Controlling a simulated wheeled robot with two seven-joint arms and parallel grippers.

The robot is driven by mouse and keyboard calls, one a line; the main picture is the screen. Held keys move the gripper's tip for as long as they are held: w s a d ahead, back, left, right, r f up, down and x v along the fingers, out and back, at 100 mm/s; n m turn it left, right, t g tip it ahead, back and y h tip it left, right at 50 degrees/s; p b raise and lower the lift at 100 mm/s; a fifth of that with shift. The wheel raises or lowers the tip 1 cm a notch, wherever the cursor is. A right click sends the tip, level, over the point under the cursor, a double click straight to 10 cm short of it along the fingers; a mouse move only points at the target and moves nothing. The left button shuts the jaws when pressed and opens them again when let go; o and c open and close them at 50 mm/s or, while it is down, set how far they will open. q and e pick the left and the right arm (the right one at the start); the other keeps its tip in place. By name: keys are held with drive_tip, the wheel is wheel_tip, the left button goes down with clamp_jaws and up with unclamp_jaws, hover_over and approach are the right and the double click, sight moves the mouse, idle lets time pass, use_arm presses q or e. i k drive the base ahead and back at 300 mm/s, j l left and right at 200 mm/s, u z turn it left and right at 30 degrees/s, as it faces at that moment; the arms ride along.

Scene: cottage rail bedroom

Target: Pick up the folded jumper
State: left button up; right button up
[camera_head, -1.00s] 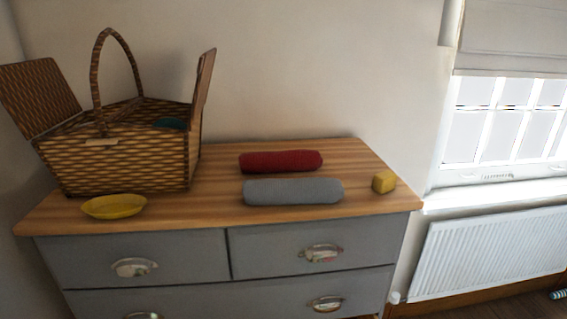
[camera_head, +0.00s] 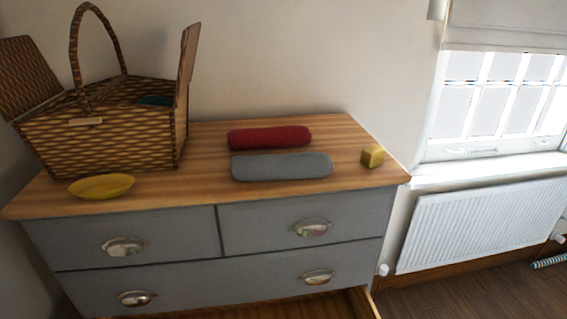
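Two folded, roll-shaped cloth bundles lie side by side on the dresser's wooden top (camera_head: 208,190). The grey one (camera_head: 281,167) is nearer the front edge, and the red one (camera_head: 269,138) lies just behind it. I cannot tell for certain which of them is the jumper. Neither of my grippers is in view.
An open wicker basket (camera_head: 100,145) with raised lids and something teal (camera_head: 155,100) inside stands at the left. A yellow dish (camera_head: 101,187) lies before it. A radiator (camera_head: 478,225) is at the right.

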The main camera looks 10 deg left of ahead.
sight(307, 165)
drive_tip(key=l+u, duration=0.2)
drive_tip(key=l, duration=0.25)
drive_tip(key=l+u, duration=0.15)
drive_tip(key=l, duration=0.3)
drive_tip(key=k+l+u, duration=0.2)
drive_tip(key=l, duration=0.25)
drive_tip(key=l+u, duration=0.2)
drive_tip(key=l, duration=0.25)
